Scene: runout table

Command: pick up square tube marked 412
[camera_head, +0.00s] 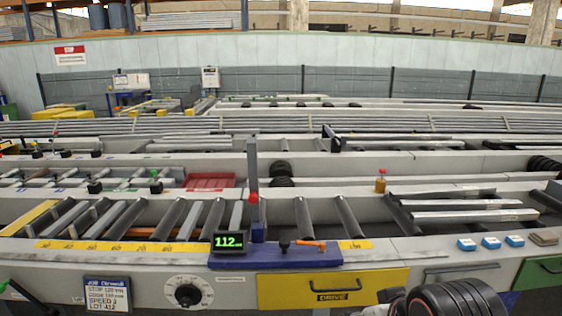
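Several grey square tubes lie together at the right of the runout table (395,250). The front tube (475,215) lies nearly level across the picture, a second tube (460,204) lies just behind it, and a darker one (440,194) lies slightly tilted at the back. No number is legible on any of them, so I cannot tell which is marked 412. A job card (107,294) on the table's front has a last line that appears to read LOT 412. My gripper is not in view; a black ribbed part at the bottom right appears to be my arm.
Rollers (345,217) run along the table bed. An upright blue-grey post (252,180) rises beside a green display (228,241). An orange-handled tool (308,243) lies on a blue ledge (275,258). Blue-and-white blocks (490,242) and a small amber bottle (380,182) stand near the tubes.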

